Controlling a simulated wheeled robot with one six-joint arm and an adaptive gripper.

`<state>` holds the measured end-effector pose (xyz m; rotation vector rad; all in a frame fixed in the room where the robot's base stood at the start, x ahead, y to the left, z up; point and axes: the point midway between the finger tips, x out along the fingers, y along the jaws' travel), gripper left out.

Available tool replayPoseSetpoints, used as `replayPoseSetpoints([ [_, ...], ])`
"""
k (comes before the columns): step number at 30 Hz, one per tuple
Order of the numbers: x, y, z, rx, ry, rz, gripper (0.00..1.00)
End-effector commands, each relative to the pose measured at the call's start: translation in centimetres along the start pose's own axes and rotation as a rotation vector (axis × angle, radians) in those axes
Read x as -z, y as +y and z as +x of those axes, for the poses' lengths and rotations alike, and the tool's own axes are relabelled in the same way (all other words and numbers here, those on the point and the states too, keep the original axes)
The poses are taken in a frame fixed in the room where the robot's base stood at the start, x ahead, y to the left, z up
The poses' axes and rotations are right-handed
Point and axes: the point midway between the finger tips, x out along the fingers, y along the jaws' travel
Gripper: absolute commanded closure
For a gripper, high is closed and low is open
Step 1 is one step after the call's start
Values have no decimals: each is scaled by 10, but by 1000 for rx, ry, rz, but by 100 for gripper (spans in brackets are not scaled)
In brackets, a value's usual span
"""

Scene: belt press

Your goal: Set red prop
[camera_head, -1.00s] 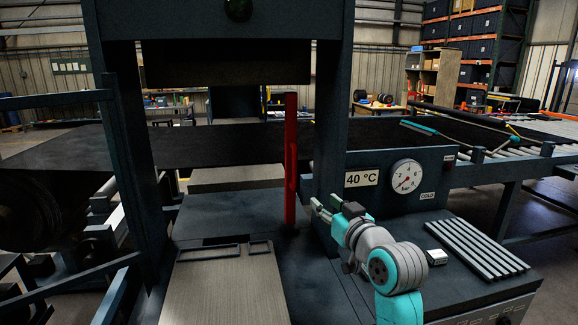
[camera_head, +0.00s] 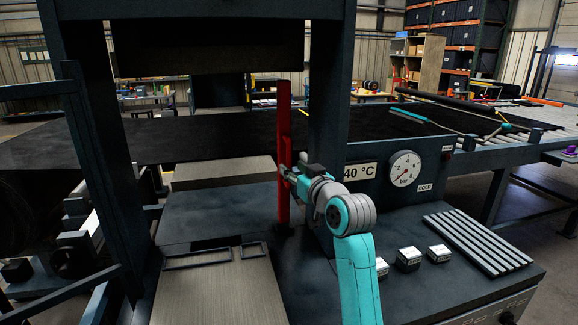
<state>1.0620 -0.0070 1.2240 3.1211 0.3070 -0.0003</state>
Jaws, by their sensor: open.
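The red prop (camera_head: 284,140) is a tall upright red bar inside the press frame (camera_head: 327,110), near its right post. Its lower end is by the dark press bed (camera_head: 215,212). My gripper (camera_head: 287,173) is at the prop's lower half, its fingertips overlapping the prop's right edge in the picture. The jaws are open. I cannot tell whether they touch the prop or sit around it, as the gripper body hides part of that area.
A pressure gauge (camera_head: 404,169) and a 40 °C sign (camera_head: 360,172) stand right of the post. Several small blocks (camera_head: 408,259) and a ribbed plate (camera_head: 477,243) lie on the right bench. A black belt (camera_head: 220,138) runs behind the prop.

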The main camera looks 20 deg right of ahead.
Motion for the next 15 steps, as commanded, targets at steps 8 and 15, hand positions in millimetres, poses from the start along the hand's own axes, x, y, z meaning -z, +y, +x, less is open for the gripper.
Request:
replayPoseSetpoints([
  [8, 1, 0, 29, 1, 1, 0, 59],
  [15, 0, 0, 32, 0, 0, 1, 59],
])
